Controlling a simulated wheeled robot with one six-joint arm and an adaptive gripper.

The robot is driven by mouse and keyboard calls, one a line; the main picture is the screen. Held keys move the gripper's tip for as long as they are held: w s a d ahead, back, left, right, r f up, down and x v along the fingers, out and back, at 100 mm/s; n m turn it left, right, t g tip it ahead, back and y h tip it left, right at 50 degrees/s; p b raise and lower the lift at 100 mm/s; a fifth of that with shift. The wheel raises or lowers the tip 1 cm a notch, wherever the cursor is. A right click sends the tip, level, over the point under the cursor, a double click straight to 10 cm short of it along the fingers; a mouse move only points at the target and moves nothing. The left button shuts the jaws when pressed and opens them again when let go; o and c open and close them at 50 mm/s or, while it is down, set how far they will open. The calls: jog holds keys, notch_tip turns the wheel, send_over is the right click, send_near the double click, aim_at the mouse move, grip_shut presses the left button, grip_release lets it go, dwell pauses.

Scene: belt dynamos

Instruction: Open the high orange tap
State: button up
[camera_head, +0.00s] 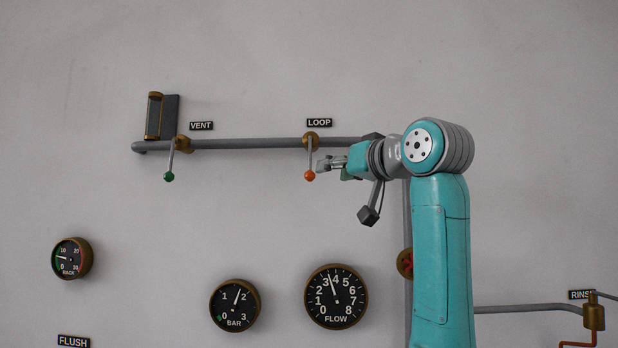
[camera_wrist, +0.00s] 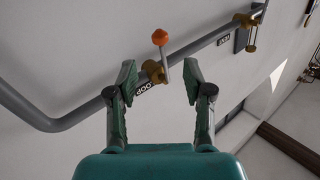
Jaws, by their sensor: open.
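The high orange tap has a brass body (camera_head: 311,140) on the upper pipe under the LOOP sign. Its grey lever hangs down to an orange ball (camera_head: 310,176). My gripper (camera_head: 324,164) is just right of the lever in the head view, at about the height of the ball. In the wrist view, the picture is turned over, with the orange ball (camera_wrist: 160,37) at the top. There my gripper (camera_wrist: 160,78) has its fingers spread apart and empty. The lever shows in the gap between and beyond them; contact cannot be seen.
The upper pipe (camera_head: 245,143) runs left to a VENT tap with a green ball (camera_head: 168,176) and a sight glass (camera_head: 154,115). Several gauges, including FLOW (camera_head: 336,296), are lower. A red-marked brass fitting (camera_head: 405,263) is partly behind my arm.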

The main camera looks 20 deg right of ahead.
aim_at(313, 175)
jog(key=x, duration=1)
jog(key=shift+w+f, duration=0.1)
jog(key=shift+w, duration=0.25)
grip_shut()
